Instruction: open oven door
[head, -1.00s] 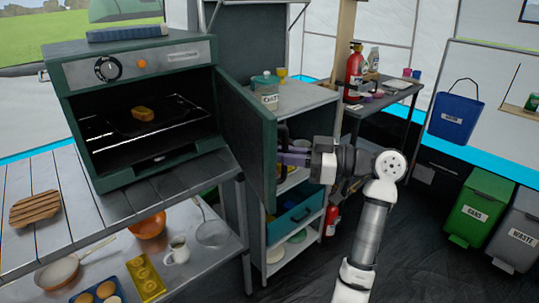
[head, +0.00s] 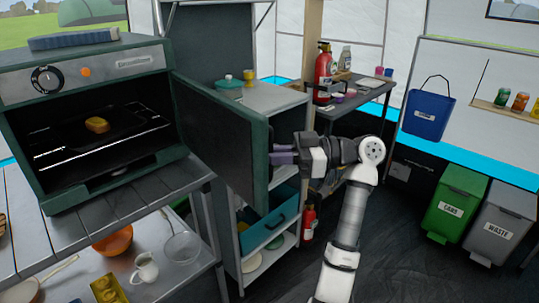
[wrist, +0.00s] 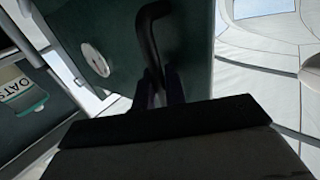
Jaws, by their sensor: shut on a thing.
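The green oven (head: 90,110) stands on the slatted table at the left of the head view, with its cavity exposed. Its door (head: 222,140) is swung open to the right, hinged at the oven's right side. A piece of food (head: 97,125) sits on a tray inside. My gripper (head: 272,151) is at the door's far edge and is shut on the door handle. In the wrist view the dark curved handle (wrist: 147,40) runs down between the fingers (wrist: 160,92), against the green door (wrist: 185,60). The fingertips are partly hidden in the head view.
A metal shelf unit (head: 275,97) with a blue drawer (head: 270,232) stands close behind the door. A fire extinguisher (head: 323,72) stands on a dark side table. Green (head: 456,203) and grey (head: 503,222) bins are at the right. The dark floor (head: 400,265) before them is clear.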

